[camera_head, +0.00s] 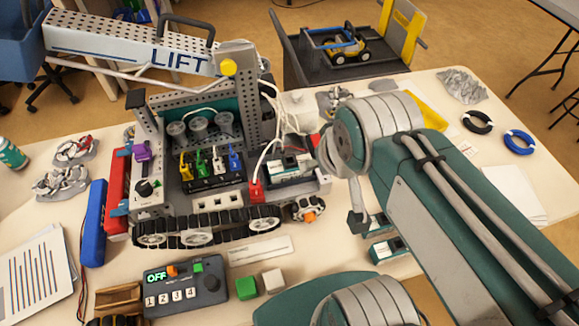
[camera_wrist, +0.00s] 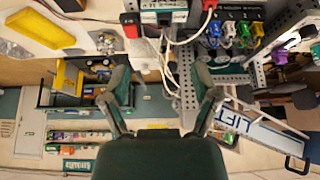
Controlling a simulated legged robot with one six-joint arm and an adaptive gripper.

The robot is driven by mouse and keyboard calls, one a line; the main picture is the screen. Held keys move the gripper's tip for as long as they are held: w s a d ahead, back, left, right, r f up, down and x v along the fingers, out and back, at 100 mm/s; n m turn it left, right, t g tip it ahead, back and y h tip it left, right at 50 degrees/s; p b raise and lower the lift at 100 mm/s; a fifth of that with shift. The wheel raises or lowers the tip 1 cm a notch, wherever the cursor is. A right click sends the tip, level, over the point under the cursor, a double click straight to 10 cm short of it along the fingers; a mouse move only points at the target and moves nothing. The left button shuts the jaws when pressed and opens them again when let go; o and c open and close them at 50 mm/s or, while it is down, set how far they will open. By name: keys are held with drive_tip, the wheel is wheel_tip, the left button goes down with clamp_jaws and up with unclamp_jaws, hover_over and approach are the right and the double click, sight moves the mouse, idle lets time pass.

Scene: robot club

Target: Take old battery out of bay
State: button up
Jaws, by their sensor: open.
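A teal-and-white battery (camera_head: 290,168) sits in the bay on the right side of the tracked robot (camera_head: 205,215). White cables and a red plug (camera_head: 256,190) are beside it. A teal-and-white block, apparently the battery (camera_wrist: 165,14), shows at the top edge of the wrist view, with a red plug (camera_wrist: 131,26) beside it. My gripper (camera_wrist: 160,70) is open, its two fingers apart with nothing held between them. In the head view only part of my gripper (camera_head: 357,222) shows, right of the bay; my arm hides the rest.
Another teal-and-white battery-like block (camera_head: 386,250) lies on the table, partly hidden by my arm. A control box reading OFF (camera_head: 185,285) stands in front of the tracked robot, near green (camera_head: 246,288) and white (camera_head: 273,281) cubes. The lift beam (camera_head: 130,50) rises behind the bay.

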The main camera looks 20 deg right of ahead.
drive_tip(key=shift+o, duration=0.5)
drive_tip(key=g, duration=0.6)
hover_over(290, 163)
drive_tip(key=f, duration=1.4)
drive_tip(key=shift+s+a, duration=0.1)
drive_tip(key=shift+a, duration=0.25)
drive_tip(key=shift+d+f, duration=0.15)
drive_tip(key=shift+f, duration=1.2)
drive_tip(key=shift+d+f, duration=0.15)
drive_tip(key=shift+f, duration=1.2)
clamp_jaws()
